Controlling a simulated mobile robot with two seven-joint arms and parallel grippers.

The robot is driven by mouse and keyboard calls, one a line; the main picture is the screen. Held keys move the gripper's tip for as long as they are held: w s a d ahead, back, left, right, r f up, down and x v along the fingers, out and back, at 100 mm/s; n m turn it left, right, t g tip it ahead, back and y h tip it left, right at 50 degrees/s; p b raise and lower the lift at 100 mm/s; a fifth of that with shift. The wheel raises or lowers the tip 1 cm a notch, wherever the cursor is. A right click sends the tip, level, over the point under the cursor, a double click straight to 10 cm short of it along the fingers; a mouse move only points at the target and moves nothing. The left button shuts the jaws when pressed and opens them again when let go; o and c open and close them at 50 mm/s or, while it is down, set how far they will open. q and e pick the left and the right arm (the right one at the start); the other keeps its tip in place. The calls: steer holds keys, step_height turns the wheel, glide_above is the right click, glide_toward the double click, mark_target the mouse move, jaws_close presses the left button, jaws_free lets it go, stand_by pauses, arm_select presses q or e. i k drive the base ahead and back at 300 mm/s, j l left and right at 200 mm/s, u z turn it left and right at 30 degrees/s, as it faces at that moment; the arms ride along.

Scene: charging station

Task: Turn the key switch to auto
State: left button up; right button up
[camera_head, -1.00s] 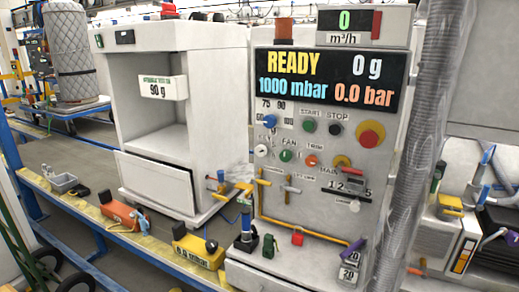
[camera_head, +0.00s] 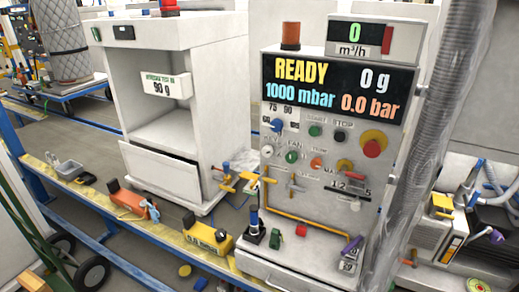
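The grey control panel (camera_head: 327,132) stands right of centre, with a bright display reading READY (camera_head: 300,70). A small round pale knob (camera_head: 267,151) sits at its left under a small label that seems to read KEY; it may be the key switch. Its pointing direction is too small to tell. Beside it are a green FAN knob (camera_head: 291,157) and an orange knob (camera_head: 316,163). A blue selector knob (camera_head: 277,125) is above. Neither of my grippers shows in the head view, and nothing visible touches the panel controls.
A red button on a yellow disc (camera_head: 373,147) is at the panel's right. Yellow handles (camera_head: 250,176) stick out at its left. A ribbed grey hose (camera_head: 420,150) runs down its right side. A white cabinet (camera_head: 205,85) stands left. Loose tools lie on the low ledge.

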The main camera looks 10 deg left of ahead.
mark_target(268, 151)
steer(key=i+j, duration=0.1)
steer(key=j, duration=0.25)
steer(key=i+j, duration=0.15)
steer(key=j, duration=0.2)
steer(key=i+j, duration=0.1)
steer(key=j, duration=0.25)
steer(key=i+j, duration=0.1)
steer(key=j, duration=0.3)
steer(key=i+j, duration=0.15)
steer(key=j, duration=0.2)
steer(key=i+j, duration=0.1)
steer(key=j, duration=0.25)
